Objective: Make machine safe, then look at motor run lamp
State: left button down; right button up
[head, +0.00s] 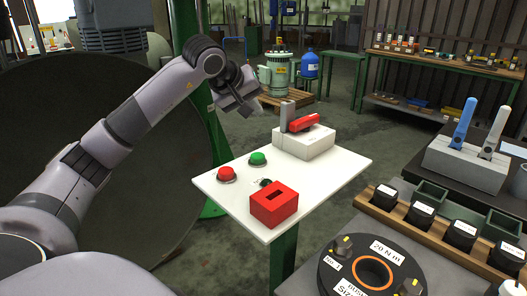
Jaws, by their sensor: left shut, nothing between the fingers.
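A white panel table (325,178) stands in the middle. On it are a red button (227,174), a green button (257,159) and a red box (274,207) with a dark slot in its top. A small dark item (265,183) lies behind the red box; I cannot tell what it is. A pale block (304,143) at the table's back carries a red handle (303,122) lying about level beside an upright grey plate (288,116). My left gripper (257,104) is shut and empty, above and left of the block, apart from it. I cannot make out a motor run lamp.
A green column (196,108) and a large dark round body (75,140) stand left of the table. At right are a holder (465,165) with blue and white tools, a rack of black labelled containers (420,214) and a round labelled fixture (330,280).

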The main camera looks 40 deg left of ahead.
pick_arm(q)
jog(key=shift+s, duration=0.1)
jog(key=shift+f, duration=0.1)
jog(key=b, duration=0.8)
send_over(255, 157)
notch_tip(255, 157, down, 8)
jog(key=shift+r, duration=0.15)
jog(key=shift+f, duration=0.45)
dwell(0.6)
jog(key=shift+f, duration=0.15)
dwell(0.6)
jog(key=shift+f, duration=0.25)
